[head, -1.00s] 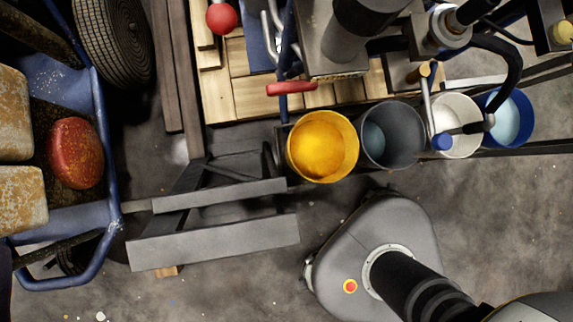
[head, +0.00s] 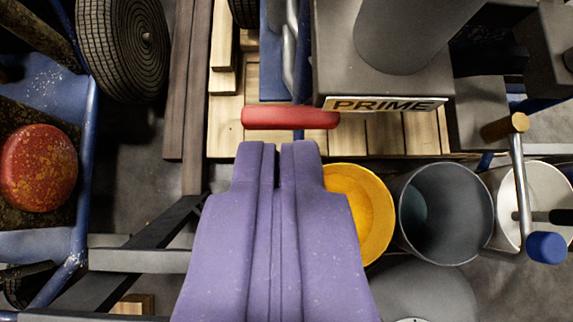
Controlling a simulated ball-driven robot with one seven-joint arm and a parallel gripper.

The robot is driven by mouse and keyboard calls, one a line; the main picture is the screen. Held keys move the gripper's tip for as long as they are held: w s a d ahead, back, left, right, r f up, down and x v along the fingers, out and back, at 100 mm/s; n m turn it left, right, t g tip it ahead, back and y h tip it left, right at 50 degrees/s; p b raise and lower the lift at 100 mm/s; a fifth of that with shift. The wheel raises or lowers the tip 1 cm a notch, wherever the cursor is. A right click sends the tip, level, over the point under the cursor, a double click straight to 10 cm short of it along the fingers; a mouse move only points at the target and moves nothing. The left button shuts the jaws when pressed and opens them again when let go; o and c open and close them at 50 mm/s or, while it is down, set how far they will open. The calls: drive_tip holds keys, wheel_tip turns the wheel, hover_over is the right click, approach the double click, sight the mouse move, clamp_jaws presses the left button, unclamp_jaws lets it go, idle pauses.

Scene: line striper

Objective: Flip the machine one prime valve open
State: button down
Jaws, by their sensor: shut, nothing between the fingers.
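The prime valve's red lever handle (head: 290,117) lies crosswise in the upper middle of the head view. A tag reading PRIME (head: 385,104) is just right of it, on the front edge of a grey housing (head: 470,30). My purple gripper (head: 279,150) points up the picture with its fingers together and nothing between them. Its tips are just below the handle in the picture. I cannot tell whether they touch it or how far apart in height they are. The valve body behind the handle is mostly hidden.
A yellow bucket (head: 362,212), a dark grey bucket (head: 443,213) and a white bucket (head: 535,200) stand right of my gripper. A bent rod with a blue knob (head: 546,248) hangs by the white one. A blue cart (head: 70,243) with a red rusty lump (head: 40,168) is left.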

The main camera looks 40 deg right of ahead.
drive_tip(key=b, duration=0.3)
hover_over(280, 105)
drive_tip(key=s+a, duration=0.2)
wheel_tip(280, 105, down, 6)
wheel_tip(280, 105, down, 2)
drive_tip(key=shift+s+d+f+b, duration=0.1)
drive_tip(key=shift+s+d+b, duration=0.05)
drive_tip(key=shift+b, duration=0.5)
drive_tip(key=shift+f, duration=0.6)
